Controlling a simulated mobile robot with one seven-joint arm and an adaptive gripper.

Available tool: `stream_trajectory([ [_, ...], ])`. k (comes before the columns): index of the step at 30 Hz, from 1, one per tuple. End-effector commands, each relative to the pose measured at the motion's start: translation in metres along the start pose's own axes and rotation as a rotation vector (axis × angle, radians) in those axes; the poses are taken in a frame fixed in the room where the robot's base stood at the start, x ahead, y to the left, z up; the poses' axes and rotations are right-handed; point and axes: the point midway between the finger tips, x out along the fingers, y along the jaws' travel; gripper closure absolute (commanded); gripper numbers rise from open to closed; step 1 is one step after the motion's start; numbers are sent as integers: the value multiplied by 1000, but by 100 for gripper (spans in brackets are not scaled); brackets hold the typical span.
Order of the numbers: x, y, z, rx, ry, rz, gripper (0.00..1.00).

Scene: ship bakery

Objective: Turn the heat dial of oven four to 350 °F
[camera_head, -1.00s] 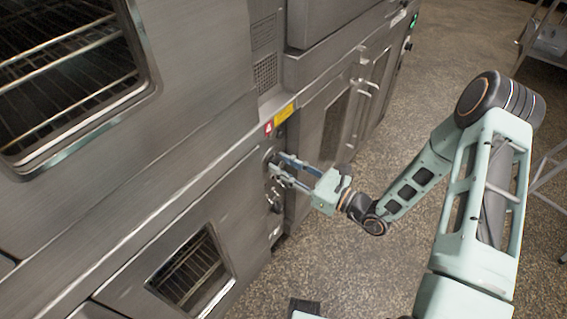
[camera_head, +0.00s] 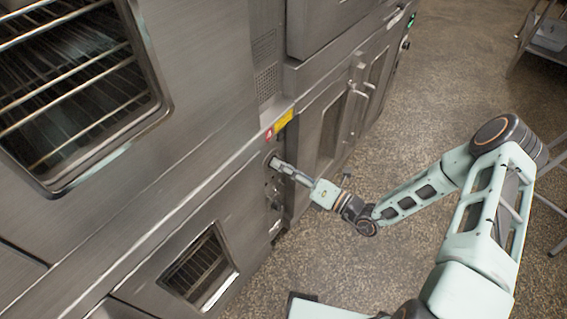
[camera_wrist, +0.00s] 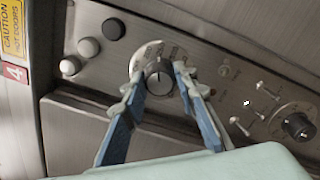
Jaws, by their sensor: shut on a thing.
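The heat dial (camera_wrist: 159,78) is a dark round knob with a light pointer line on a pale scale plate in the wrist view. My gripper (camera_wrist: 159,75) has its two blue fingers on either side of it and is shut on the knob. The scale figures are too small to read. Oven four's panel carries a red "4" label (camera_wrist: 15,73). In the head view, my gripper (camera_head: 275,162) reaches the panel just below the label, and its fingers hide most of the dial.
A second dial (camera_wrist: 298,125) and small toggle switches sit right of the knob in the wrist view. Round buttons (camera_wrist: 88,47) are at upper left. In the head view, the lower oven door (camera_head: 200,268) is left of the panel.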

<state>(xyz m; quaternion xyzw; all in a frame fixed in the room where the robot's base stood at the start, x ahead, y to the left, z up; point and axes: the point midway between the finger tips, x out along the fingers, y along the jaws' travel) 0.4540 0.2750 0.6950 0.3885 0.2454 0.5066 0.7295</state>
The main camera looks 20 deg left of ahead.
Motion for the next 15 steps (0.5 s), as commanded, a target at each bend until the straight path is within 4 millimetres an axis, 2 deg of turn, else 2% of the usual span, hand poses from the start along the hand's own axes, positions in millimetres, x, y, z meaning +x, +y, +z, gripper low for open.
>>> stream_trajectory([
  [15, -1, 0, 0, 489, -20, -4, 98],
])
